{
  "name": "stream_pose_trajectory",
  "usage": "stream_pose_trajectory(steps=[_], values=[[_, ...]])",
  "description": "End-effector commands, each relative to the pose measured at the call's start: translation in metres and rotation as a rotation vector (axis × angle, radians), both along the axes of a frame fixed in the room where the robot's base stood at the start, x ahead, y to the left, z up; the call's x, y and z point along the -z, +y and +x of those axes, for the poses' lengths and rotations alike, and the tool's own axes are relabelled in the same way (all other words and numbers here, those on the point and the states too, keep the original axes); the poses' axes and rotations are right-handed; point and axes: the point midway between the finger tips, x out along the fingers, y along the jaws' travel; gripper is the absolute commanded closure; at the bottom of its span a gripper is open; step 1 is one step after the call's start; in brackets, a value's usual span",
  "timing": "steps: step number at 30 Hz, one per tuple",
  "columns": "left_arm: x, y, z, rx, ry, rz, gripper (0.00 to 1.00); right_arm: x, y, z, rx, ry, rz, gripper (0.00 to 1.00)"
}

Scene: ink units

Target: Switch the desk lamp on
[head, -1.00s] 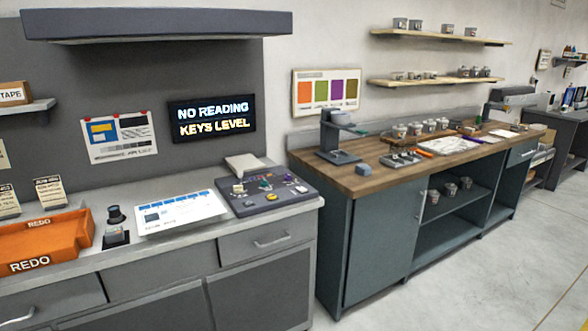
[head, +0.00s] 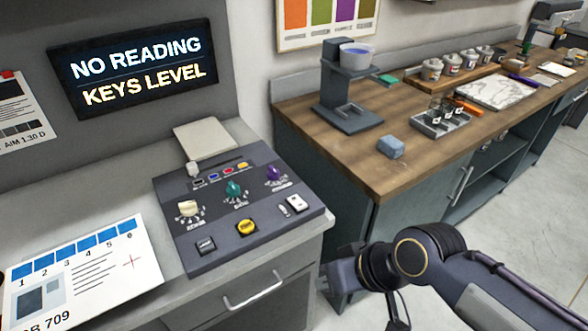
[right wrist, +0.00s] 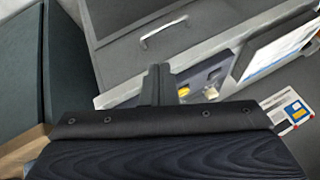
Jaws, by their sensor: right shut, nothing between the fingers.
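No plainly recognisable desk lamp shows. A dark control panel (head: 240,210) lies on the grey counter, with cream (head: 188,208), teal (head: 233,188) and purple (head: 273,175) knobs. Its front row has a black button (head: 206,245), a yellow button (head: 246,227) and a white switch (head: 297,203); I cannot tell what each works. My right gripper (head: 325,284) is shut and empty, apart from the panel, in front of the counter's right end. In the right wrist view its fingers (right wrist: 157,84) point toward the counter, with part of the panel (right wrist: 203,77) beyond. My left gripper is out of view.
A lit sign (head: 138,68) hangs behind the counter. A printed card (head: 80,270) lies left of the panel. A wooden bench (head: 420,165) at right holds a dark stand (head: 345,100), a blue block (head: 390,146) and jars. A drawer handle (head: 253,291) projects below the counter.

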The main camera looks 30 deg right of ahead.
Motion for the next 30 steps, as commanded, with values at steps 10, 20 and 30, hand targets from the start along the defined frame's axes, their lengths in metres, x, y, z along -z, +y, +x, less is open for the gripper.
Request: stream_pose_trajectory(steps=[10,20,30], values=[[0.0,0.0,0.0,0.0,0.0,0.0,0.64,0.0,0.0,0.0,0.0,0.0,0.0,1.0],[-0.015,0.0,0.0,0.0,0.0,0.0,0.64,-0.048,-0.027,0.049,-0.063,0.067,-0.114,1.0],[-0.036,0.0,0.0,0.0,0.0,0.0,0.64,-0.102,-0.067,0.176,-0.166,0.201,-0.347,1.0]])
